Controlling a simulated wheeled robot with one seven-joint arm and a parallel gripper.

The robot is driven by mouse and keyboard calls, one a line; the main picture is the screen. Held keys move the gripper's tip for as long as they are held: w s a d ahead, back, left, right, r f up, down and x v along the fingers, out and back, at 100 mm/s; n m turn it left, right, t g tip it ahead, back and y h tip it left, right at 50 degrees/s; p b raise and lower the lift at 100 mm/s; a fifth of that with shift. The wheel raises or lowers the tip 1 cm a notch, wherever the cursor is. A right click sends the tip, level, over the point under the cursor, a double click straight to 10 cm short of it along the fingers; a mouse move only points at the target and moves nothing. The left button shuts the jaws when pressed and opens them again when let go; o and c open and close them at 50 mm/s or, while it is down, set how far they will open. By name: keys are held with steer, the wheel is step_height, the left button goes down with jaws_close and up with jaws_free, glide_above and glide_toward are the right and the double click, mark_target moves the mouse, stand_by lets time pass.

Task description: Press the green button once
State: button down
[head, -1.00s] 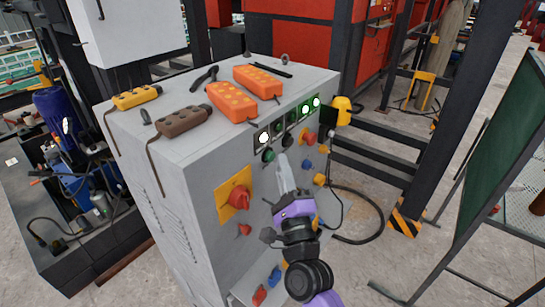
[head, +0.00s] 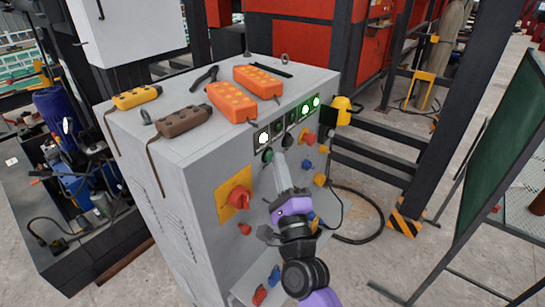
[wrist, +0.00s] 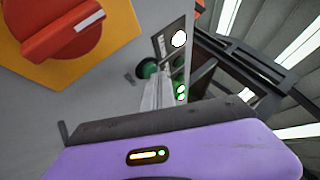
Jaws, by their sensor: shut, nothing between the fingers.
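The green button (head: 267,155) is on the front panel of the grey control cabinet (head: 200,215), below the lit white lamp (head: 264,138). It shows in the wrist view as a round dark green knob (wrist: 148,69), just beyond my fingertips and partly covered by them. My gripper (head: 280,156) is shut and empty, its fingertips close to the right of the button in the head view. The fingers (wrist: 160,93) also show in the wrist view. I cannot tell whether they touch the button.
A red rotary switch on a yellow plate (head: 234,199) is left of my gripper. A red knob (head: 309,138) and blue and yellow controls are to the right. Lit green lamps (head: 311,105) are above. Orange pendants (head: 232,101) lie on the cabinet top.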

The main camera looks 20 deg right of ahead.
steer(key=shift+w+a, duration=0.3)
stand_by(0.6)
steer(key=shift+s+d+b, duration=0.3)
steer(key=shift+s+d, duration=0.45)
steer(key=shift+s, duration=0.25)
steer(key=s+d+b, duration=0.1)
steer(key=s, duration=0.1)
steer(key=s+d+b, duration=0.1)
steer(key=s+d, duration=0.1)
stand_by(0.4)
stand_by(0.5)
